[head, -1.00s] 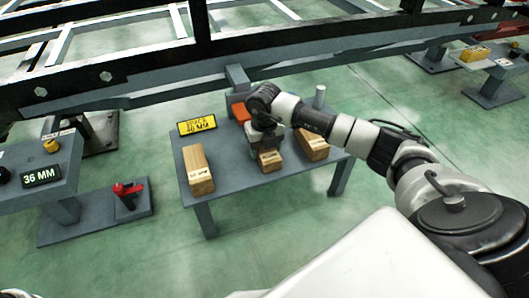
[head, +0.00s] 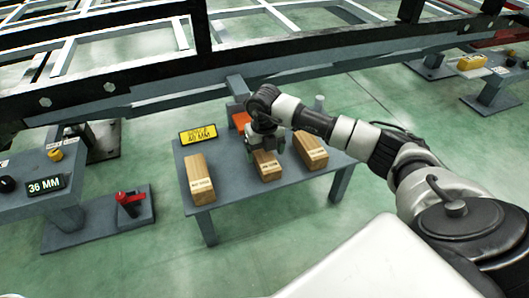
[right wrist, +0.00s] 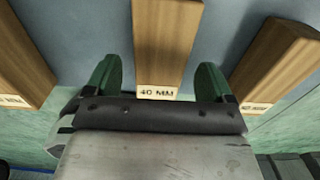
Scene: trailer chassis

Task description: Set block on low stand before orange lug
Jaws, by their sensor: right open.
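Three wooden blocks stand on a grey table: a left block (head: 199,180), a middle block (head: 267,166) and a right block (head: 311,150). The middle block also shows in the right wrist view (right wrist: 165,45), where its label reads 40 MM. My right gripper (head: 264,150) is open above the far end of the middle block. In the right wrist view its green fingertips (right wrist: 160,75) lie on either side of this block, with gaps. The orange lug (head: 240,119) is behind the gripper at the table's back, partly hidden. My left gripper is out of view.
The grey table (head: 229,172) has bare top between the left and middle blocks. A yellow 40 MM sign (head: 198,134) stands at its back left. The trailer chassis beam (head: 150,78) runs behind. A 36 MM sign (head: 46,185) and a red-handled device (head: 129,197) are to the left.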

